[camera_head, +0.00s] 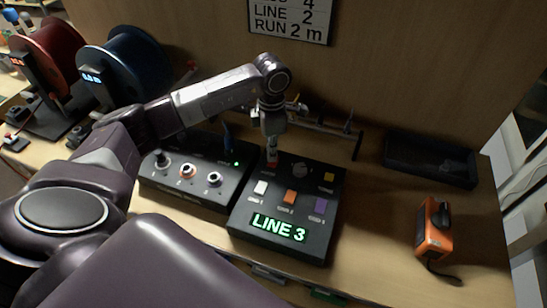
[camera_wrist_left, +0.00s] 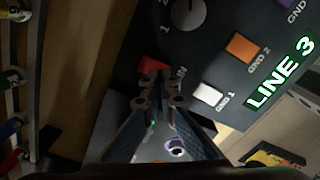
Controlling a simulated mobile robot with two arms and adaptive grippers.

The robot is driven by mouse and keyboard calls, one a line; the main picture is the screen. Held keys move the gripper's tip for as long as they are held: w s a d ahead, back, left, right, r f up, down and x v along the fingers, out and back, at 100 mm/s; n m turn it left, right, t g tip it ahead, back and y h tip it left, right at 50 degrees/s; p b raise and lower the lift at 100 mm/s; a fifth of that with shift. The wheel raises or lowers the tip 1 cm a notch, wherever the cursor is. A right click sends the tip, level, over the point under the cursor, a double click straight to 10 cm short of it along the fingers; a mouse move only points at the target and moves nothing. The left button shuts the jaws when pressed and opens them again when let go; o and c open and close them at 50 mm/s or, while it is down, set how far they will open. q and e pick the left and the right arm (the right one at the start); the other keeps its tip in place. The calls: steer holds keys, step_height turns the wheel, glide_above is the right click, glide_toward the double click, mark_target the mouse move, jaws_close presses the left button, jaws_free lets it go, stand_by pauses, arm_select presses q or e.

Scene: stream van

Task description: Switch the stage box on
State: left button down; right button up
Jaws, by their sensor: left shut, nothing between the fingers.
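A black box with a lit green "LINE 3" display (camera_head: 279,227) stands on the bench, with white, orange, purple and yellow buttons and a knob; the wrist view shows its white button (camera_wrist_left: 208,95) and orange button (camera_wrist_left: 241,47). A second black box (camera_head: 197,192) with several round sockets and a small green light stands against its left side. I cannot tell from the labels which one is the stage box. My left gripper (camera_head: 271,155) is shut and empty, pointing down at the red button (camera_wrist_left: 150,64) on the display box's far left corner. Its tips hide part of that button; contact is unclear.
A black tray (camera_head: 432,160) lies at the back right. An orange device (camera_head: 435,230) with a cord stands at the right. A red reel (camera_head: 47,50) and a blue reel (camera_head: 135,62) stand at the left. A rail with hooks (camera_head: 330,128) runs behind the boxes.

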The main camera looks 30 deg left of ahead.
mark_target(272, 164)
arm_select(q)
steer(key=shift+r+p, duration=1.25)
steer(key=shift+r, duration=1.25)
steer(key=shift+f, duration=0.1)
